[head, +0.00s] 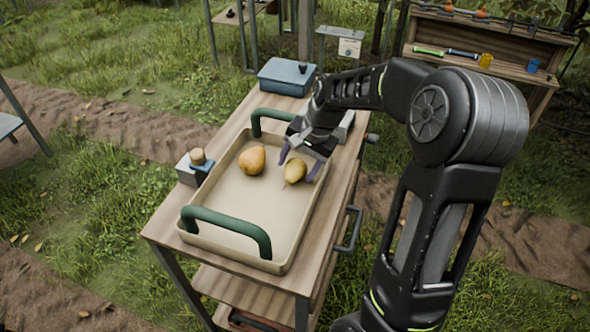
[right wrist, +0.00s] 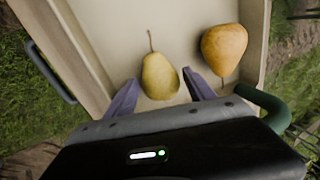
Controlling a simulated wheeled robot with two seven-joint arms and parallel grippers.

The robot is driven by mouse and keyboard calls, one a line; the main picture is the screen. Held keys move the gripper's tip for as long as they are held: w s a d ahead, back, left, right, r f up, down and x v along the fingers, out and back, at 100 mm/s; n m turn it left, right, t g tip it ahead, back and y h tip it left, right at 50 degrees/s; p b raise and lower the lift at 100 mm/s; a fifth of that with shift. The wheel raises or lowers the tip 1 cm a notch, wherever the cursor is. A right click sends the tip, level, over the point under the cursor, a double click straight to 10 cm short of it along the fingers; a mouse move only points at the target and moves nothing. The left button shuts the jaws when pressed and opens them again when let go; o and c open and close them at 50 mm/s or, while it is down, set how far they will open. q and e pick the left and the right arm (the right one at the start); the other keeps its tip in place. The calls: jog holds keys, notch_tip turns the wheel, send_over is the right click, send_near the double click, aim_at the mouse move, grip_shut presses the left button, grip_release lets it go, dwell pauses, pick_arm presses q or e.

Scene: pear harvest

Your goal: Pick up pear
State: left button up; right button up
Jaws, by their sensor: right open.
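Two pears lie in a beige tray (head: 228,212) with green handles. The yellow-green pear (head: 295,170) is at the tray's right side, and the orange-yellow pear (head: 252,160) lies to its left. My right gripper (head: 303,167) is open, its purple fingers on either side of the yellow-green pear. In the right wrist view, this pear (right wrist: 160,76) shows between the open fingertips (right wrist: 163,85), with its stem pointing away. The orange-yellow pear (right wrist: 224,49) is outside the fingers, to the right. Whether the fingers touch the pear I cannot tell. My left gripper is not in view.
The tray stands on a wooden cart (head: 165,228). A blue-grey box (head: 287,76) is at the cart's far end, and a small block with a round knob (head: 196,166) is beside the tray's left wall. The tray's near half is empty.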

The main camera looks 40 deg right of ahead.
jog(key=shift+c, duration=0.2)
jog(key=c, duration=1.2)
